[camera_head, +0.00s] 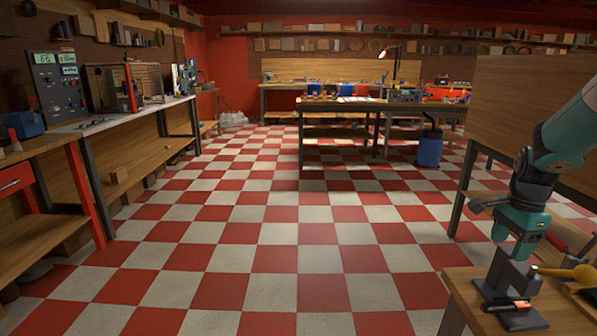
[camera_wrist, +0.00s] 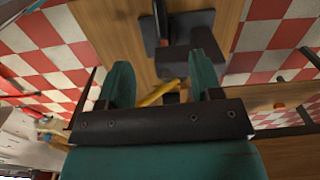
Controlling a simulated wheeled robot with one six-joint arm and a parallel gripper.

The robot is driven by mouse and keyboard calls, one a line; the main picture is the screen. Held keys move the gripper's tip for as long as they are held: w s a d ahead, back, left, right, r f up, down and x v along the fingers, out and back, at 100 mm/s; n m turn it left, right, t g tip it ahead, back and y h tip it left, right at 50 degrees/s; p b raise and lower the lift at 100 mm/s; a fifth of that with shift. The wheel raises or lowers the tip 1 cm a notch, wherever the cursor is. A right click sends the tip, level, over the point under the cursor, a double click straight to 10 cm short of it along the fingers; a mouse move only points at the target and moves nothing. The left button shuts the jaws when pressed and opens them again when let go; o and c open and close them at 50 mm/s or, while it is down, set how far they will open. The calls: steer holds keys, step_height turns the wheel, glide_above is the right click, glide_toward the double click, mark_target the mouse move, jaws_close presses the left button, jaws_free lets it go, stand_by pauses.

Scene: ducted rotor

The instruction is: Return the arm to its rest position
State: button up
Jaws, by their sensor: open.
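My arm comes in from the right edge of the head view, teal with dark joints. My gripper (camera_head: 516,238) points down over a small wooden bench top (camera_head: 560,310) at the lower right. In the wrist view my gripper (camera_wrist: 161,72) shows two teal fingers spread wide apart with nothing gripped between them. A dark grey holder (camera_head: 508,272) stands on the bench just below the gripper. It also shows beyond the fingers in the wrist view (camera_wrist: 190,52). Whether the fingers touch it cannot be told.
A yellow-handled tool (camera_head: 575,272) lies beside the holder. An orange and black item (camera_head: 516,306) is at the holder's front. A wooden panel (camera_head: 530,115) stands behind the arm. Benches line the left and back. The checkered floor (camera_head: 270,230) in the middle is clear.

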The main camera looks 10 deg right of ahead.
steer(key=s+a+r+n+y+p, duration=0.1)
steer(key=a+r+n, duration=0.35)
steer(key=a, duration=0.45)
steer(key=a+r+n+t+p, duration=0.15)
steer(key=a+r+n, duration=0.3)
steer(key=a, duration=0.45)
steer(key=s+a+r+n+y+p, duration=0.15)
steer(key=a+r+n, duration=0.3)
steer(key=a, duration=0.45)
steer(key=s+a+r+n+g+y+p, duration=0.1)
steer(key=s+a+r+n, duration=0.3)
steer(key=s+a+n, duration=0.9)
steer(key=s+a+p, duration=0.1)
steer(key=s+a, duration=0.1)
steer(key=shift+s+a+n+y+p, duration=0.15)
steer(key=shift+s+n+y+p, duration=0.2)
steer(key=shift+s+p, duration=0.05)
steer(key=shift+g, duration=0.25)
steer(key=shift+c, duration=0.4)
